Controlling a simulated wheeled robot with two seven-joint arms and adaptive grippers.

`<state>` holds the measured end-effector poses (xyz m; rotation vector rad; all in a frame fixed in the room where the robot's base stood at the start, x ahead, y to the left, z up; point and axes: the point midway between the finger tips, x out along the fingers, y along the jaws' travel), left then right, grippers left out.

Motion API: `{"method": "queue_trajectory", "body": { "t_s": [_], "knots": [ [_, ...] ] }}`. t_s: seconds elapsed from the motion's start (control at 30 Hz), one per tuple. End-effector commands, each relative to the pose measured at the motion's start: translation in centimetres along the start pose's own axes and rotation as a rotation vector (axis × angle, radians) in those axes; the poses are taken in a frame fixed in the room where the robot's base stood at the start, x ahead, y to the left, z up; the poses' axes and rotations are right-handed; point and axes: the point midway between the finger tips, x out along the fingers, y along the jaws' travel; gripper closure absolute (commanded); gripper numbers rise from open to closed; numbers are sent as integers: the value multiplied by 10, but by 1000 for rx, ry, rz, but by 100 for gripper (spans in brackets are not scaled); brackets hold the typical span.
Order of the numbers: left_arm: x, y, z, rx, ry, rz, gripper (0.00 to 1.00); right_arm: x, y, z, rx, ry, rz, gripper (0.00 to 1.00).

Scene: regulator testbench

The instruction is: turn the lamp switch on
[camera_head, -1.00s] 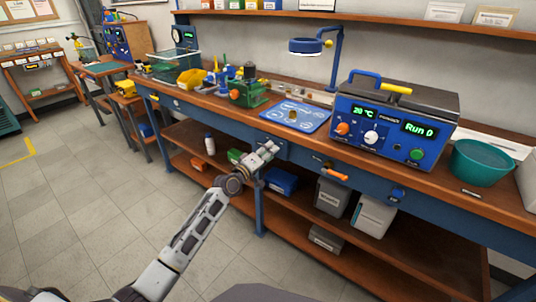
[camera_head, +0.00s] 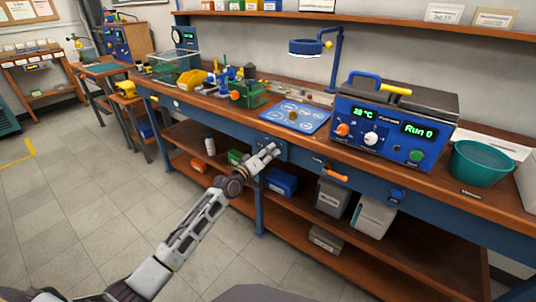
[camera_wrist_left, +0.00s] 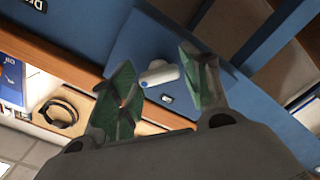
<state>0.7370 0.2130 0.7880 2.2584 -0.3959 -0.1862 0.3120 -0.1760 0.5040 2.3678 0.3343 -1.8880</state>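My left gripper (camera_head: 272,150) is at the blue front edge of the bench, below the blue mat, and hides most of what is there. In the left wrist view, a white switch lever (camera_wrist_left: 160,74) with a small blue dot sticks out of a blue plate (camera_wrist_left: 190,113). My left gripper (camera_wrist_left: 157,72) is open, its green-padded fingers on either side of the lever, with gaps visible. My right gripper is not in view.
A blue and black regulator unit (camera_head: 385,130) with green displays stands on the bench, beside a teal bowl (camera_head: 481,163). A green vise (camera_head: 248,94) stands left of the blue mat (camera_head: 318,118).

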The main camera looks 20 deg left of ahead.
Motion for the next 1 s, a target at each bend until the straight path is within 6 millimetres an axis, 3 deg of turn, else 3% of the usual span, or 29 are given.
{"method": "queue_trajectory", "body": {
  "t_s": [0.1,0.57,1.0],
  "knots": [
    [0,0,-1,-1,1,1,38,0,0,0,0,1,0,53],
    [-3,1,-1,-2,3,2,38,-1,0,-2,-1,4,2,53],
    [-32,1,-1,-1,2,2,38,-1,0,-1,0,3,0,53]
  ]
}}
